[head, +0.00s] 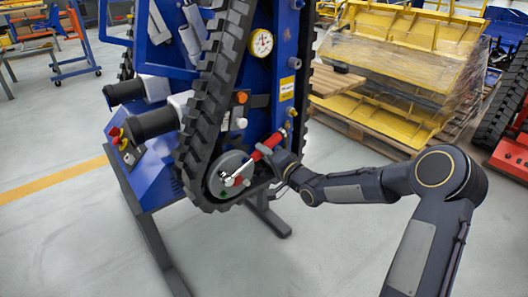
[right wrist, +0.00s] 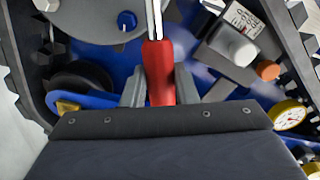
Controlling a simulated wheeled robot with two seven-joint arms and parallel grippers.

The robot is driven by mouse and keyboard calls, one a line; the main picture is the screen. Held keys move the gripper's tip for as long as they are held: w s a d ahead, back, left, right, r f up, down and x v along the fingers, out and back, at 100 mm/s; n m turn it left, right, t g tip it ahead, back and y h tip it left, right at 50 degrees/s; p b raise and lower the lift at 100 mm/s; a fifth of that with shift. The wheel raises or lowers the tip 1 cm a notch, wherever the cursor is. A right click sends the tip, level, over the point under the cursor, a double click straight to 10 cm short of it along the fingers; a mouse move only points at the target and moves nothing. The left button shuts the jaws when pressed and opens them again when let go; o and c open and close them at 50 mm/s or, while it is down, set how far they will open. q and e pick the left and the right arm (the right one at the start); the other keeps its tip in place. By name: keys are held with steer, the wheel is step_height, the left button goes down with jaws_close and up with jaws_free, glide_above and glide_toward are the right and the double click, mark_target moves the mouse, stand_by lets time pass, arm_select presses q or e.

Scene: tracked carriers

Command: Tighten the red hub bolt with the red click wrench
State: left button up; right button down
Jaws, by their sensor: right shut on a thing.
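My right gripper (head: 273,155) is shut on the red handle of the click wrench (head: 262,148), in front of the blue tracked carrier. The wrench slants down to the left. Its bright metal end (head: 233,179) lies over the grey round hub (head: 217,184) at the bottom of the black track. In the right wrist view the red handle (right wrist: 158,72) stands between the two grey fingers (right wrist: 160,90), its shaft running up out of the picture. The red hub bolt is not clear; whether the wrench is seated on it, I cannot tell. My left gripper is not in view.
The black rubber track (head: 205,95) runs up beside the hub. A round gauge (head: 261,43), an orange knob (head: 241,97) and a blue knob (right wrist: 126,20) are on the machine. Wrapped yellow parts (head: 400,60) stand on pallets at right. The floor in front is clear.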

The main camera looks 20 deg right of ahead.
steer(key=shift+w+d+f+m, duration=0.1)
steer(key=shift+d+f+m, duration=0.1)
steer(key=shift+f+m, duration=0.4)
stand_by(0.3)
steer(key=shift+d+f+m, duration=0.1)
steer(key=shift+f+m, duration=0.5)
steer(key=shift+r, duration=0.1)
